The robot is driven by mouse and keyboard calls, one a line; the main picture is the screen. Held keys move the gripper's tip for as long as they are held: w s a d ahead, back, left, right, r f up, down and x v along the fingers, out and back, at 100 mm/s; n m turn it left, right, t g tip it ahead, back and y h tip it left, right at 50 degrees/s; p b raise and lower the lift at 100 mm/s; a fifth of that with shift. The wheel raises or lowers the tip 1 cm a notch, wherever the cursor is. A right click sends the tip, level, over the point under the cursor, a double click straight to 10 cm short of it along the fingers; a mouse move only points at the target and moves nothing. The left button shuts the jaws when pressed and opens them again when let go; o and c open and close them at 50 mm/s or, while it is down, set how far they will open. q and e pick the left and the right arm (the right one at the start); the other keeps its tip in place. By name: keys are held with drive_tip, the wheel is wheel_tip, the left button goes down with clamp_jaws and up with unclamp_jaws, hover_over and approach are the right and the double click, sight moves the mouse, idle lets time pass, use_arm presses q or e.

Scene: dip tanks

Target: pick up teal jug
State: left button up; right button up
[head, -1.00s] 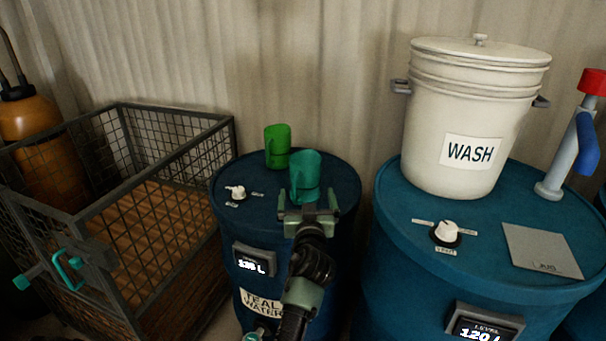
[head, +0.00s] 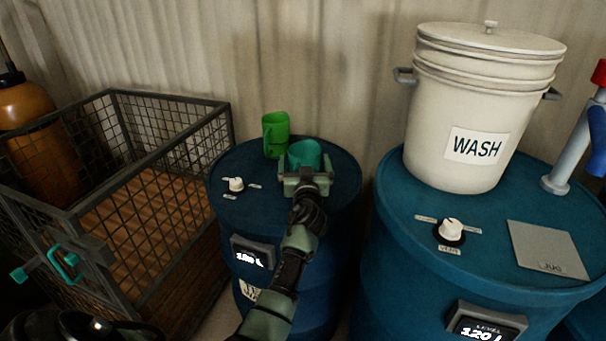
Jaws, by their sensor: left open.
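The teal jug (head: 304,152) stands on top of the smaller blue drum (head: 228,215). Its upper part shows; my left gripper hides its lower part. My left gripper (head: 305,172) is open at the near side of the jug, and its fingers reach up to or around the jug's sides. I cannot tell whether they touch it. My right gripper is not in view.
A green jug (head: 276,136) stands just behind and left of the teal one. A white knob (head: 236,184) sits on the drum's left. A wire crate (head: 75,221) stands left; a larger drum (head: 390,240) with a WASH bucket (head: 470,110) stands right.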

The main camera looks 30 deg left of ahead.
use_arm(q)
drive_tip(key=c, duration=1.5)
drive_tip(key=shift+r, duration=0.1)
